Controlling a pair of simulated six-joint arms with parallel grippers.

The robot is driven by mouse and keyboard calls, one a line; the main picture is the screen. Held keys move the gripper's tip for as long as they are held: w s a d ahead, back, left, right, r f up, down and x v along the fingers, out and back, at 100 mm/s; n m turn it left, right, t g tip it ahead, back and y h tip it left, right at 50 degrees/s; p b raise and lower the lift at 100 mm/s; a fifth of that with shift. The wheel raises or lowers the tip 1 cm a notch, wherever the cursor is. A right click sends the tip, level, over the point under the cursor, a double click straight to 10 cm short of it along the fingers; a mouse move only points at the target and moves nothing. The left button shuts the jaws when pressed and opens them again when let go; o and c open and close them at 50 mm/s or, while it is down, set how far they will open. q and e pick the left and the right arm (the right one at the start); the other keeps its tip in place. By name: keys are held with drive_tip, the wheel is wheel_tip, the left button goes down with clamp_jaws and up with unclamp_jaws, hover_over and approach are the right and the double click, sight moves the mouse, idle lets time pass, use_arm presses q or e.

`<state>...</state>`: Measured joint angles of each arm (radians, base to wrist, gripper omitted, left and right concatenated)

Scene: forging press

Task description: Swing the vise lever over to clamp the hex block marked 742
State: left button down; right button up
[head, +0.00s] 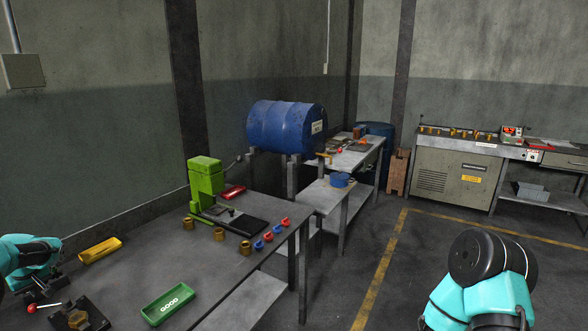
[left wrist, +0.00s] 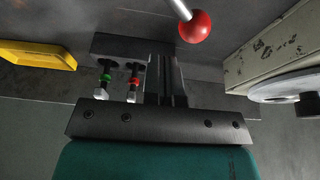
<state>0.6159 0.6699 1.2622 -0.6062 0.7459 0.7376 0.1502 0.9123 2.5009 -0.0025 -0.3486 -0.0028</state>
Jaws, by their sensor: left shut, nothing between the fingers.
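The vise (head: 98,320) is a dark fixture at the bottom left of the head view, partly cut off by the frame edge. A brass hex block (head: 77,319) sits in it; its marking is not readable. The lever's red ball (head: 31,308) is left of the block, its thin rod running right. The red ball (left wrist: 195,27) also shows at the top of the left wrist view, ahead of my fingers and apart from them. My left gripper (head: 50,284) is shut and empty, just above the lever. My right gripper is not in view; only my right arm shows.
On the bench (head: 130,270) lie a yellow tray (head: 100,250), a green GOOD tray (head: 168,304) and a red tray (head: 232,192). A green press (head: 205,185) stands behind, with brass blocks (head: 219,234) and red and blue pieces nearby. The bench middle is clear.

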use_arm(q)
drive_tip(key=shift+f, duration=0.15)
drive_tip(key=shift+f, duration=1.85)
